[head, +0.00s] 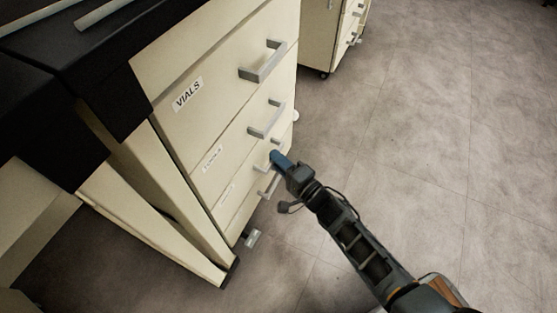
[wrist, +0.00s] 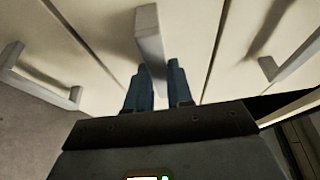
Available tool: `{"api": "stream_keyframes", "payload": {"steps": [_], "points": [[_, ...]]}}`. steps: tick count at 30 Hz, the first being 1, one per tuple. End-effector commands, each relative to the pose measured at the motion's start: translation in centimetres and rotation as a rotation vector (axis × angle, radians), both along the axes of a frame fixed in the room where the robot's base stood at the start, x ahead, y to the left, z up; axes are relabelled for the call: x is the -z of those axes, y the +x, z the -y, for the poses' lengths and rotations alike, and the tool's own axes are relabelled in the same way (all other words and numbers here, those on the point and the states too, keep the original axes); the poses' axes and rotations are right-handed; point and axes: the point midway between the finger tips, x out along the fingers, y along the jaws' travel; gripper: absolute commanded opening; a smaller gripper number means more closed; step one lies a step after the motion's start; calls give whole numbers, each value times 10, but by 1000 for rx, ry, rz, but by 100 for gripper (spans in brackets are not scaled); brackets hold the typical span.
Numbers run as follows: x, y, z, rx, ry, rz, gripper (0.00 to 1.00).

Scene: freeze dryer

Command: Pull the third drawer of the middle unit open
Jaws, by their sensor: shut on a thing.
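The cream drawer unit (head: 215,120) has a stack of drawers with grey bar handles, and the top one is labelled VIALS. The third drawer (head: 228,180) looks flush with its neighbours; its small label is unreadable. My gripper (head: 276,157) is at the third handle (head: 260,168), which it partly hides. In the wrist view, the blue fingers of my gripper (wrist: 158,85) stand on either side of the end of this handle (wrist: 150,38). My gripper is shut on the handle.
The second handle (head: 266,120) is just above my gripper and the lowest handle (head: 269,187) just below. Another wheeled drawer unit (head: 325,40) stands at the back. Grey floor (head: 430,130) is clear to the right. A dark worktop (head: 60,60) is at upper left.

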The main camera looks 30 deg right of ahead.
Motion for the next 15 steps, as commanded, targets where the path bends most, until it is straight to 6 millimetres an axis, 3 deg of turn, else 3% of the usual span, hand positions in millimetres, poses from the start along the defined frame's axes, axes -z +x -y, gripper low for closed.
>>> {"api": "stream_keyframes", "payload": {"steps": [3,15], "points": [[0,0,0,0,0,0,0],[0,0,0,0,0,-1,0]]}}
